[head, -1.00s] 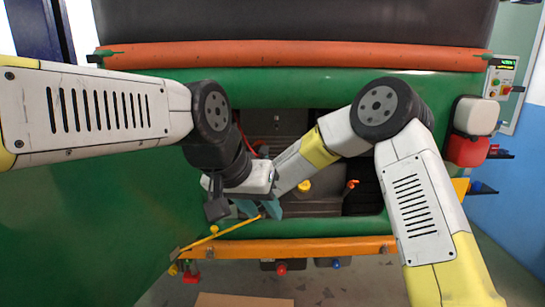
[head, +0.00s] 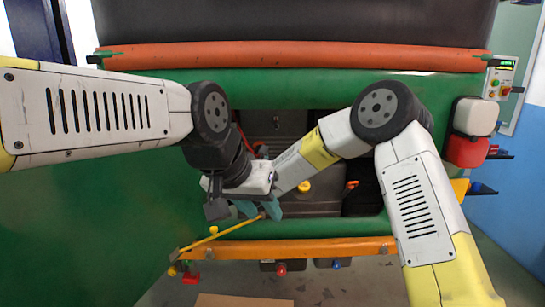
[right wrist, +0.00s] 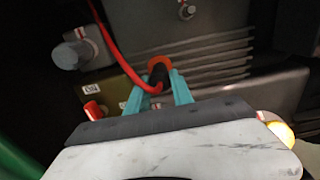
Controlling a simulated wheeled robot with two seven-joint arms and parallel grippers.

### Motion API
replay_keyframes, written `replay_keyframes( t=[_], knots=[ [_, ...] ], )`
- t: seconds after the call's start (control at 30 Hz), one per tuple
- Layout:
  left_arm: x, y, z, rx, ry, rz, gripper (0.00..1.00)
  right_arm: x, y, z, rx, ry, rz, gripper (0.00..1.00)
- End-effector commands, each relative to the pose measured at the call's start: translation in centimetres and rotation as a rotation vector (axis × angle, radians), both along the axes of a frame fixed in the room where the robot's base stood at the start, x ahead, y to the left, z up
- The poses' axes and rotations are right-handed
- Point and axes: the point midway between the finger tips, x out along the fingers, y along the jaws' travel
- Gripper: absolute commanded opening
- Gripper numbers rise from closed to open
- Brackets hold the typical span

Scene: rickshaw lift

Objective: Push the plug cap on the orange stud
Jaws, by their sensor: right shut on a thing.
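In the right wrist view my right gripper (right wrist: 158,92) is shut on the black plug cap (right wrist: 157,78), which has a red cable running up from it. An orange round piece, seemingly the orange stud (right wrist: 160,63), shows right behind the cap. Whether the cap is seated on it cannot be told. In the head view my right gripper is hidden behind the left arm. My left gripper (head: 260,208) points down in front of the bay opening, its teal fingers by the upper end of a yellow rod. Whether it is open or shut is unclear.
The green machine front (head: 110,200) surrounds the dark bay. An orange bar (head: 310,247) crosses below it, and the yellow rod (head: 215,238) slants up from its left end. A yellow cap (head: 304,187) and an orange knob (head: 351,185) sit inside the bay. A red piece (right wrist: 93,110) is near my fingers.

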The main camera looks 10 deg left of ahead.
Motion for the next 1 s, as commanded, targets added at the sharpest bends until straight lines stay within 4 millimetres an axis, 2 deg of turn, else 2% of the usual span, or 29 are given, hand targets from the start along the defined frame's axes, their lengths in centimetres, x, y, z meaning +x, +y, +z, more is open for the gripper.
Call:
replay_keyframes(
  t=[0.87, 0.9, 1.0],
  knots=[
    [0.00, 0.00, 0.00, 0.000, 0.000, 0.000, 0.36, 0.47, 0.14, 0.03, 0.000, 0.000, 0.000, 0.00],
    [0.00, 0.00, 0.00, 0.000, 0.000, 0.000, 0.36, 0.47, 0.14, 0.02, 0.000, 0.000, 0.000, 0.32],
    [0.00, 0.00, 0.00, 0.000, 0.000, 0.000, 0.36, 0.47, 0.14, 0.02, 0.000, 0.000, 0.000, 0.51]
  ],
)
